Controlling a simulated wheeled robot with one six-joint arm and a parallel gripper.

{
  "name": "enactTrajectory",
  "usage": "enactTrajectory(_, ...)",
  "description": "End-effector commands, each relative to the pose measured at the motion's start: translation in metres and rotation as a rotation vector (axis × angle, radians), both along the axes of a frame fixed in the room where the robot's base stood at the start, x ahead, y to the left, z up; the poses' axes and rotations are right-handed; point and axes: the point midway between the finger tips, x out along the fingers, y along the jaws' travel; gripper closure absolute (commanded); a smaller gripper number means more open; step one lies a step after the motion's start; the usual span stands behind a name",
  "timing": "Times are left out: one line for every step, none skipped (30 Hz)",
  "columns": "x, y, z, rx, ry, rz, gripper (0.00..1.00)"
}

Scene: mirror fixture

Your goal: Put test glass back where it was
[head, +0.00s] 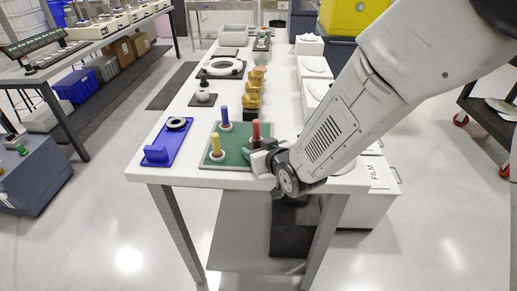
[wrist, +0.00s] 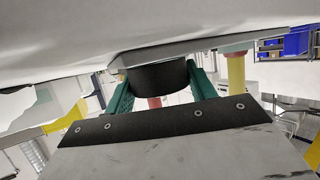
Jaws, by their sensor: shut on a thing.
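My gripper (head: 262,150) is low at the front right of the green board (head: 216,153), close beside its red post (head: 256,130). In the wrist view its teal fingers (wrist: 160,90) are shut on a black round piece (wrist: 158,76). A pale grey plate lies against that piece; I cannot tell whether they are joined. I cannot clearly make out the test glass. The red post (wrist: 154,102) shows behind the black piece, and a yellow post (wrist: 236,70) stands to the right. In the head view my arm and wrist hide the held piece.
A blue tray (head: 163,148) with a dark ring (head: 177,124) is left of the board. The board also has a yellow post (head: 216,145) and a blue post (head: 224,116). Brass pieces (head: 254,88) and white boxes stand farther back.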

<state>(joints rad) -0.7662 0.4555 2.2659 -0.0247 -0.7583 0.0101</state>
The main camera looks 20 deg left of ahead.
Motion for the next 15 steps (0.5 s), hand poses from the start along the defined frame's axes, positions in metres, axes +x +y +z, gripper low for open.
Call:
enactTrajectory(0.0, 0.0004, -0.0004, 0.0, 0.0, 0.0, 0.76)
enactTrajectory(-0.0001, 0.0003, -0.0014, 0.0, 0.0, 0.0, 0.76)
enactTrajectory(-0.0001, 0.0005, -0.0028, 0.0, 0.0, 0.0, 0.76)
enactTrajectory(-0.0003, 0.0003, -0.0036, 0.0, 0.001, 0.001, 0.42)
enactTrajectory(-0.0003, 0.0004, -0.0032, 0.0, 0.001, 0.001, 0.34)
enactTrajectory(-0.0003, 0.0004, -0.0031, 0.0, 0.001, 0.001, 0.23)
enactTrajectory(-0.0003, 0.0004, -0.003, 0.0, 0.001, 0.001, 0.23)
enactTrajectory(-0.0003, 0.0004, -0.003, 0.0, 0.001, 0.001, 0.23)
enactTrajectory(-0.0003, 0.0004, -0.003, 0.0, 0.001, 0.001, 0.23)
enactTrajectory(-0.0004, 0.0005, -0.003, 0.0, 0.001, 0.001, 0.23)
enactTrajectory(-0.0003, 0.0005, -0.0029, 0.0, 0.001, 0.001, 0.23)
enactTrajectory(-0.0003, 0.0005, -0.0029, 0.0, 0.001, 0.001, 0.23)
enactTrajectory(-0.0003, 0.0005, -0.0029, 0.0, 0.001, 0.001, 0.23)
enactTrajectory(-0.0003, 0.0004, -0.0026, 0.0, 0.001, 0.001, 0.23)
enactTrajectory(-0.0002, 0.0005, -0.0016, 0.0, 0.0, 0.001, 0.23)
